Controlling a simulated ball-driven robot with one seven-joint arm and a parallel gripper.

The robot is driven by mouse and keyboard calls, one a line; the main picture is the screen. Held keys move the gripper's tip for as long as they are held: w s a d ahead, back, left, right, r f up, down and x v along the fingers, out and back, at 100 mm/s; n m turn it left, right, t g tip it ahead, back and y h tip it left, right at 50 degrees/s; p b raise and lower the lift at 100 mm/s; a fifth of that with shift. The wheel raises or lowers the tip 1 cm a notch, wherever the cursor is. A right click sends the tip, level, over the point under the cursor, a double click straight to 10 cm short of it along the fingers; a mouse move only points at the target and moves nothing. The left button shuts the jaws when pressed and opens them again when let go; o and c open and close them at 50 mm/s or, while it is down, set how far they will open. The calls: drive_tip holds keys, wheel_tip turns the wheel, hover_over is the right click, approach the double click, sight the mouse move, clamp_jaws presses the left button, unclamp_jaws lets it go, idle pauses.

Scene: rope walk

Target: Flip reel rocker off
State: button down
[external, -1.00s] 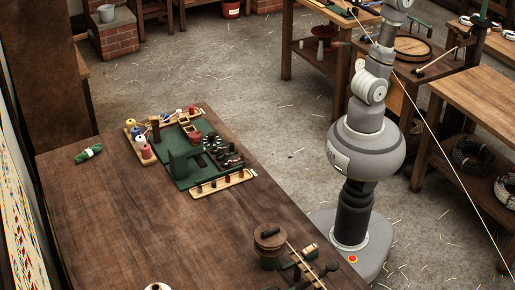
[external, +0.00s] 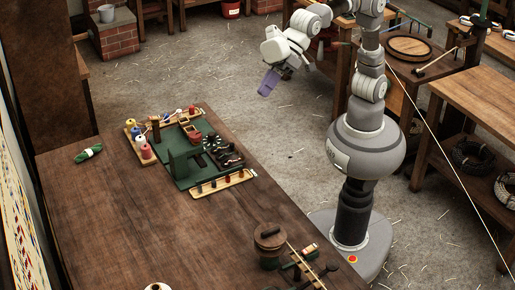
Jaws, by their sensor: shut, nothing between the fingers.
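A dark green panel (external: 180,167) lies on the wooden bench, with several small dark and metallic parts (external: 222,150) on its right half. The reel rocker cannot be told apart among these parts at this size, nor can its position. My gripper (external: 268,84), with purple fingers, is shut and empty. It hangs in the air beyond the bench's far right edge, up and to the right of the panel, apart from everything.
The bench (external: 110,215) also bears a rack of coloured spools (external: 143,140), a light wooden strip (external: 222,184), a green bundle (external: 88,152) and a round lidded wooden pot (external: 270,240). Its left part is mostly bare. Side tables stand behind my base.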

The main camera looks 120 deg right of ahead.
drive_tip(key=s+a+f+g, duration=0.2)
drive_tip(key=a+f, duration=0.4)
drive_tip(key=f, duration=0.4)
drive_tip(key=s+a+f+g+h, duration=0.1)
drive_tip(key=s+a+f+g, duration=0.1)
drive_tip(key=a+f, duration=0.5)
drive_tip(key=s+a+f+g+h, duration=0.1)
drive_tip(key=a+f, duration=0.5)
drive_tip(key=f, duration=0.9)
drive_tip(key=s+g+p, duration=0.1)
drive_tip(key=s, duration=0.1)
drive_tip(key=shift+s+a+f+g, duration=0.15)
drive_tip(key=shift+s+g, duration=0.2)
drive_tip(key=shift+g, duration=0.05)
drive_tip(key=b, duration=0.5)
hover_over(313, 246)
wheel_tip(313, 246, down, 12)
drive_tip(key=shift+f, duration=0.2)
drive_tip(key=shift+s+f, duration=0.2)
drive_tip(key=shift+f, duration=0.45)
drive_tip(key=shift+s, duration=0.1)
